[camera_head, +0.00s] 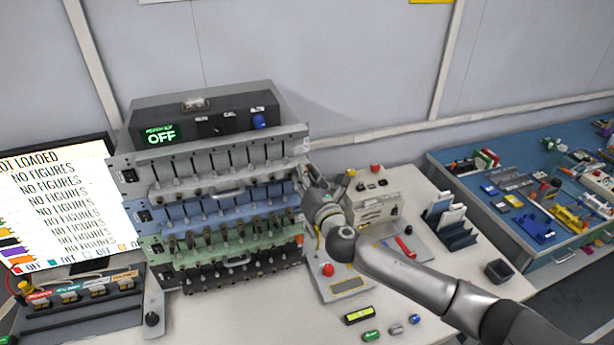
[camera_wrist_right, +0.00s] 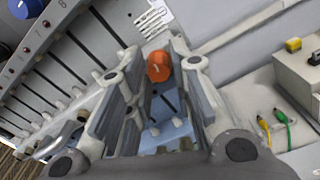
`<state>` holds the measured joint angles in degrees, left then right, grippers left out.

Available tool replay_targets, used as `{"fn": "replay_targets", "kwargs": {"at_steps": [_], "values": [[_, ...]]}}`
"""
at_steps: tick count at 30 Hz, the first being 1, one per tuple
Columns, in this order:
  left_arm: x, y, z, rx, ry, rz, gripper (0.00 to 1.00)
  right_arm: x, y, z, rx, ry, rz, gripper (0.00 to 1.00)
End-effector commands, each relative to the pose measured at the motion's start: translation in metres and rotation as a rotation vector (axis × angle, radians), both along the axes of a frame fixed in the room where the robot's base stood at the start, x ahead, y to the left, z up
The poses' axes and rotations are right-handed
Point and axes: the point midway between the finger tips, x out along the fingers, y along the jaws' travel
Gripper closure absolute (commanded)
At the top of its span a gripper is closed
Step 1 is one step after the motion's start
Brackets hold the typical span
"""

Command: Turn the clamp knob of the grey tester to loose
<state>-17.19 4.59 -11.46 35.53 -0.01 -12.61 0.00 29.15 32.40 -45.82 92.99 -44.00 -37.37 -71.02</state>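The grey tester (camera_head: 235,143) is the top tier of the stacked testers, with a row of slots and levers along its front. An orange knob (camera_wrist_right: 158,68) shows in the right wrist view near the tester's right end. My right gripper (camera_head: 311,178) is at the right end of the stack. Its fingers are apart, with the orange knob between the fingertips in the wrist view. I cannot tell whether they touch it. The arm and gripper hide this knob in the head view. My left gripper is not in view.
Blue (camera_head: 225,212), green (camera_head: 220,238) and black tiers sit below the grey one. A dark box (camera_head: 200,118) on top reads OFF. A screen (camera_head: 60,205) stands at left. A beige machine (camera_head: 378,205) and a dark rack (camera_head: 452,232) stand right of the stack.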

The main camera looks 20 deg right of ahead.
Motion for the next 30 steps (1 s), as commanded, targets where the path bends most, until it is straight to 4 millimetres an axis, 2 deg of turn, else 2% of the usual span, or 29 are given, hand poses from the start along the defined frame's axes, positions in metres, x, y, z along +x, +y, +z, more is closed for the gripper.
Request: {"fn": "replay_targets", "kwargs": {"at_steps": [1,3,12,16,20,30], "values": [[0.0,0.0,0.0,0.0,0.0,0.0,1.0,0.0,0.0,0.0,0.0,0.0,0.0,0.67],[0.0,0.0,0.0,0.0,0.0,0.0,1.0,0.0,0.0,0.0,0.001,-0.001,0.0,0.59],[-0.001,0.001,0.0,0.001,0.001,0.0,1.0,0.0,0.0,0.001,0.001,-0.002,0.0,0.59],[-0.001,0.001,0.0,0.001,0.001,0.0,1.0,-0.008,-0.001,0.0,0.001,-0.001,0.0,0.59],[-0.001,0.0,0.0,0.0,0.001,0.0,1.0,-0.026,-0.002,0.0,0.001,0.0,0.0,0.59],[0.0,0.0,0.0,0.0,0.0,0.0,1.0,-0.093,-0.004,0.0,0.0,0.0,0.001,0.59]]}}
